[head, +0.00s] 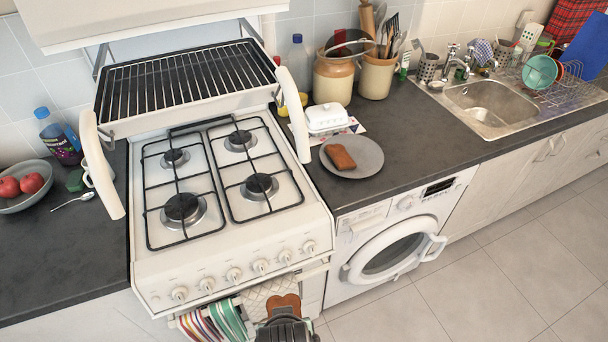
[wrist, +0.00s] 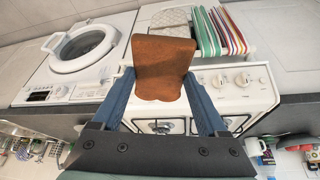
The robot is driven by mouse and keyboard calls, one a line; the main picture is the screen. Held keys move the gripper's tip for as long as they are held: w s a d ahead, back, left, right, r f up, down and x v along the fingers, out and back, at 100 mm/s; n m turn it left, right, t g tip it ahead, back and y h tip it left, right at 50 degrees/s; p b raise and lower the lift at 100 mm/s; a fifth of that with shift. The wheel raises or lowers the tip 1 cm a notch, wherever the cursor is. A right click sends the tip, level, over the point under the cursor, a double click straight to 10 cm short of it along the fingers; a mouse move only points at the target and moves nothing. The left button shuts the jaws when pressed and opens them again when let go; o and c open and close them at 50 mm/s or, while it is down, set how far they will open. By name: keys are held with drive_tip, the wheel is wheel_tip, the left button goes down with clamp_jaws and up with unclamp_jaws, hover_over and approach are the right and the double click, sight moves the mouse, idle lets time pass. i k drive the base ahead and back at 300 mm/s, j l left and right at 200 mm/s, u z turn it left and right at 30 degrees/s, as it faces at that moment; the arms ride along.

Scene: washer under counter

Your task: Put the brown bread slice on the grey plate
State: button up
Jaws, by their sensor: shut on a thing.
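The brown bread slice (wrist: 158,68) is held between the two blue fingers of my gripper (wrist: 158,78), which is shut on it. In the head view the slice (head: 283,305) shows at the bottom, in front of the stove, with my gripper (head: 284,325) just below it in the picture. The grey plate (head: 371,158) lies on the dark counter right of the stove. A darker brown slab, perhaps another bread slice, (head: 340,157) lies on the left part of the plate. The held slice is apart from the plate.
The gas stove (head: 225,240) stands left of the plate, with striped towels (head: 225,318) on its front. A white butter dish (head: 327,117) sits behind the plate, near stoneware jars (head: 335,78). The washer (head: 390,250) is below. Counter right of the plate (head: 430,135) is clear.

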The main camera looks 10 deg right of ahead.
sight(362, 154)
drive_tip(key=i+l+u, duration=0.4)
drive_tip(key=l, duration=0.25)
drive_tip(key=l+u, duration=0.2)
drive_tip(key=i+l+u, duration=0.25)
drive_tip(key=l, duration=0.25)
drive_tip(key=l+u, duration=0.2)
drive_tip(key=l, duration=0.15)
drive_tip(key=i+l, duration=0.1)
drive_tip(key=l, duration=1.1)
drive_tip(key=i+l, duration=0.15)
drive_tip(key=l, duration=0.45)
